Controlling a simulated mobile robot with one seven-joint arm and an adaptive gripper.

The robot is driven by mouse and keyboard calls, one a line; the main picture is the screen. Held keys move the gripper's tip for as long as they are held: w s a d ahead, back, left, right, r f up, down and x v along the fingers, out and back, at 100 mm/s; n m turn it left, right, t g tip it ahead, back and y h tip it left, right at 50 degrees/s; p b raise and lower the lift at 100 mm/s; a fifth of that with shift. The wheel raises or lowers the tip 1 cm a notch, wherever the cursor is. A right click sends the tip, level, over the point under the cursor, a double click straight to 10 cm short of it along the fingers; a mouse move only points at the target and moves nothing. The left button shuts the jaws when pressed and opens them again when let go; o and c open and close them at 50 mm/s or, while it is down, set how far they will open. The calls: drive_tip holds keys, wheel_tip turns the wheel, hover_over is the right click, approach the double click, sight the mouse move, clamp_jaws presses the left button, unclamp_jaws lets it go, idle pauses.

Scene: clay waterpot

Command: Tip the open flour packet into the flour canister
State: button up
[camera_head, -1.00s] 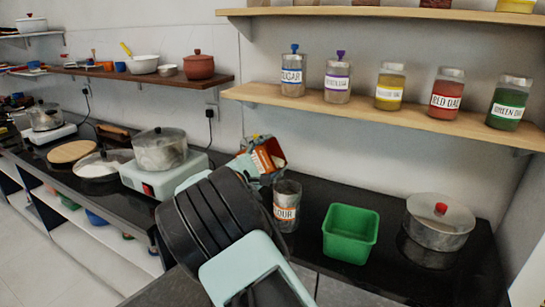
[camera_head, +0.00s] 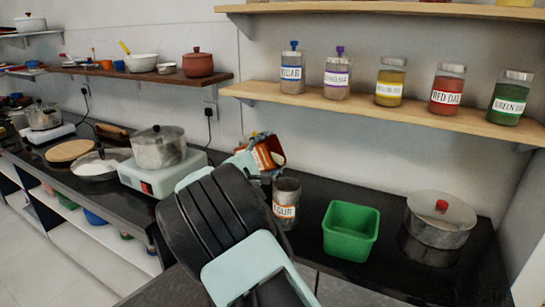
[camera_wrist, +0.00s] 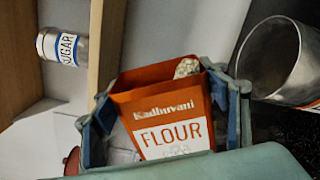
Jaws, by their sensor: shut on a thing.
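The orange flour packet (camera_head: 264,155) is held in my gripper (camera_head: 250,160), above and slightly left of the flour canister. In the wrist view the packet (camera_wrist: 170,115) shows its "Kadhuvani FLOUR" label between the two fingers of my gripper (camera_wrist: 165,112), with pale flour at its open top corner. The flour canister (camera_head: 286,203) is a clear, open-topped jar with an orange-edged label, upright on the dark counter. In the wrist view the canister (camera_wrist: 280,60) lies to the right, its open mouth apart from the packet. I cannot see flour falling.
A green square tub (camera_head: 350,232) stands right of the canister, and a lidded pot (camera_head: 440,222) further right. A stove with a steel pot (camera_head: 159,148) is at left. The shelf (camera_head: 380,112) with labelled jars, including sugar (camera_head: 292,73), is above.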

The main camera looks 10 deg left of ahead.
drive_tip(key=shift+s+d+m+b, duration=0.25)
drive_tip(key=shift+m+b, duration=0.65)
drive_tip(key=shift+b, duration=1.5)
drive_tip(key=shift+w+d+r+b, duration=0.1)
drive_tip(key=shift+r+b, duration=0.05)
drive_tip(key=shift+b, duration=0.15)
drive_tip(key=shift+d+m+b, duration=0.15)
drive_tip(key=shift+m+b, duration=0.55)
drive_tip(key=shift+b, duration=0.8)
drive_tip(key=shift+r+b, duration=0.15)
drive_tip(key=shift+b, duration=0.2)
drive_tip(key=shift+d+m+b, duration=0.15)
drive_tip(key=shift+m+b, duration=0.25)
drive_tip(key=shift+b, duration=0.45)
drive_tip(key=shift+s+d+r+m+b, duration=0.15)
drive_tip(key=shift+m+b, duration=0.25)
drive_tip(key=shift+b, duration=0.55)
drive_tip(key=shift+s+d+m+b, duration=0.15)
drive_tip(key=shift+m+b, duration=0.25)
drive_tip(key=shift+b, duration=0.65)
drive_tip(key=shift+d+m+b, duration=0.15)
drive_tip(key=shift+m+b, duration=0.25)
drive_tip(key=shift+b, duration=0.45)
